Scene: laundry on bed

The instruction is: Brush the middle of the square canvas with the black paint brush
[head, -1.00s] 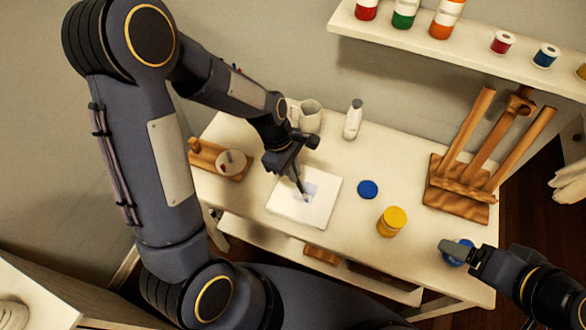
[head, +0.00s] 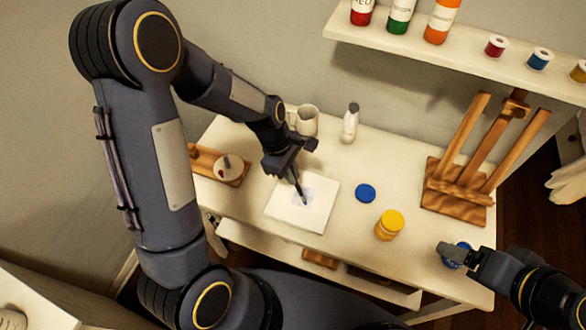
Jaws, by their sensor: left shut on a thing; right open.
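The square white canvas (head: 312,214) lies flat on the table, with a pale blue-grey smudge of paint around its middle. My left gripper (head: 290,166) is above the canvas's upper edge, shut on the black paint brush (head: 299,189). The brush points down, and its tip is at the painted patch; whether it touches cannot be told for sure. My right gripper (head: 456,250) is at the table's front right, open, next to a blue round thing (head: 455,262) that it partly hides.
On the table (head: 350,255) are a yellow jar (head: 389,225), a blue lid (head: 365,193), a white bottle (head: 350,123), a mug (head: 307,120), a wooden holder (head: 207,162) and a wooden easel (head: 460,190). A shelf (head: 460,55) with paint bottles hangs above.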

